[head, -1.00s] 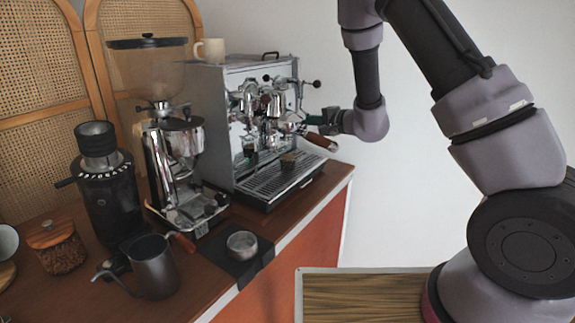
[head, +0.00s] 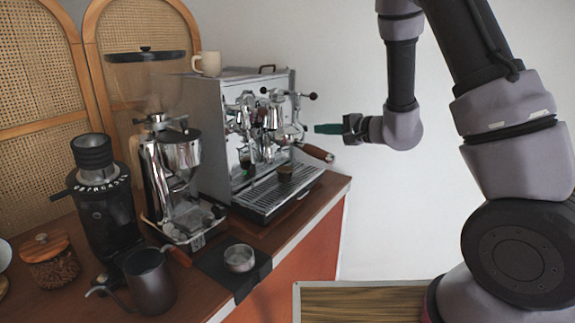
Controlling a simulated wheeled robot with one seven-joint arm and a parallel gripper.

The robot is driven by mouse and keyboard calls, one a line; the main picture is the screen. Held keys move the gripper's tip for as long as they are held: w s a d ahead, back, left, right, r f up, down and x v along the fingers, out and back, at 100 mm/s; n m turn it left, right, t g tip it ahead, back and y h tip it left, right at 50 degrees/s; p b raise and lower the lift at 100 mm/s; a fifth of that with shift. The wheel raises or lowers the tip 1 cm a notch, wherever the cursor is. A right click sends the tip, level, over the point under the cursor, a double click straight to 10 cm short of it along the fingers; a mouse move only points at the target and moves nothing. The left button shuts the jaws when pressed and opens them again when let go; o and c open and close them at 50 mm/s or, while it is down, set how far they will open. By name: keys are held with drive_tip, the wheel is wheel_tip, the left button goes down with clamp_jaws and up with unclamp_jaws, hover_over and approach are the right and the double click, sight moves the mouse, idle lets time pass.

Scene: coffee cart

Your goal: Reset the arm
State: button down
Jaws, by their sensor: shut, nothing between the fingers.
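My gripper (head: 328,129) is at the upper right in the head view, with its green fingertips pointing left toward the espresso machine (head: 208,110). It is shut and holds nothing. It hangs in front of the white wall, just right of the machine and apart from it. A portafilter with a wooden handle (head: 317,153) is on the machine, its handle reaching out below my fingertips. My arm (head: 400,75) comes down from the top and bends left at the wrist.
A grinder (head: 182,165), a black grinder (head: 103,210), a dark pitcher (head: 150,280), a steel cup (head: 239,258) and a jar (head: 50,262) fill the counter. A mug (head: 208,64) is on the machine. Free room lies right of it.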

drive_tip(key=s+r+n+g+y, duration=0.1)
drive_tip(key=s+r+n+g, duration=0.1)
drive_tip(key=s+r+g, duration=0.5)
drive_tip(key=s+r+n+g, duration=0.15)
drive_tip(key=s+r, duration=0.35)
drive_tip(key=s, duration=0.5)
drive_tip(key=s+d+r+t+h, duration=0.2)
drive_tip(key=s+d+h, duration=0.2)
drive_tip(key=d, duration=0.4)
drive_tip(key=s+d+r+n+t+h, duration=0.1)
drive_tip(key=s+d+r+t+h, duration=0.1)
drive_tip(key=d+h, duration=0.4)
drive_tip(key=shift+s+d+r+t+h, duration=0.3)
drive_tip(key=shift+s+d+t, duration=0.35)
drive_tip(key=shift+s+d, duration=0.55)
drive_tip(key=shift+a, duration=0.1)
